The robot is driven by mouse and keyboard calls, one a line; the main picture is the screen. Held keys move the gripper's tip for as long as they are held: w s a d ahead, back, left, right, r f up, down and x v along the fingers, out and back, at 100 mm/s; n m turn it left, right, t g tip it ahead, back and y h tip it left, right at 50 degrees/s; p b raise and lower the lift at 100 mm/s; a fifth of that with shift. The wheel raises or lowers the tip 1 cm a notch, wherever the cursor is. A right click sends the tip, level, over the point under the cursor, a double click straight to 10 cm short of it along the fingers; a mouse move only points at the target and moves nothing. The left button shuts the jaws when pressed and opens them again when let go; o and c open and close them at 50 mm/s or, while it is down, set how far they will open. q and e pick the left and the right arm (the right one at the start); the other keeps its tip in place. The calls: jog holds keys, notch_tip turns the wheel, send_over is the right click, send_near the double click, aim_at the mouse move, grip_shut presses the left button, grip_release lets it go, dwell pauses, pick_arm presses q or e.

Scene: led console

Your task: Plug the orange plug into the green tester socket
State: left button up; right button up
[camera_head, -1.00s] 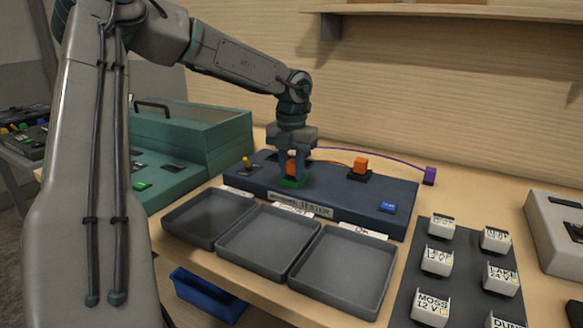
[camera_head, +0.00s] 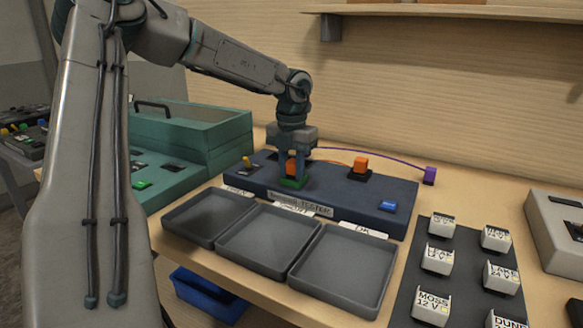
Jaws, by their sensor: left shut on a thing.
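My left gripper (camera_head: 294,165) points straight down over the dark blue tester (camera_head: 337,203) and is shut on the orange plug (camera_head: 291,166). The plug is at the green tester socket (camera_head: 293,183), right above or in it; I cannot tell how deep it sits. A cable runs from the plug toward a second orange block (camera_head: 361,163), which stands on a dark base on the tester. My right gripper is not in view.
Three grey trays (camera_head: 262,275) stand in front. Labelled modules (camera_head: 438,257) sit on a dark mat at right. A teal console (camera_head: 205,155) stands at left.

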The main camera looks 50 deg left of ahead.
aim_at(292, 162)
pick_arm(q)
jog(key=shift+s+d+f+b, duration=0.25)
jog(key=shift+s+f+b, duration=0.15)
jog(key=shift+f, duration=0.3)
jog(key=o, duration=0.8)
jog(key=shift+c, duration=1)
jog(key=shift+o, duration=0.6)
jog(key=shift+w+a+r+p, duration=0.1)
jog(key=shift+w+r+p, duration=0.15)
jog(key=shift+r+p, duration=0.3)
jog(key=shift+o, duration=1.3)
jog(key=shift+w+r, duration=0.1)
jog(key=shift+r, duration=0.15)
jog(key=shift+o, duration=0.4)
jog(key=shift+r+p, duration=0.25)
jog(key=shift+p, duration=0.05)
jog(key=shift+a+r+p, duration=0.15)
jog(key=shift+r+p, duration=0.2)
jog(key=shift+r, duration=0.3)
jog(key=shift+r+p, duration=1.1)
jog(key=shift+r, duration=0.85)
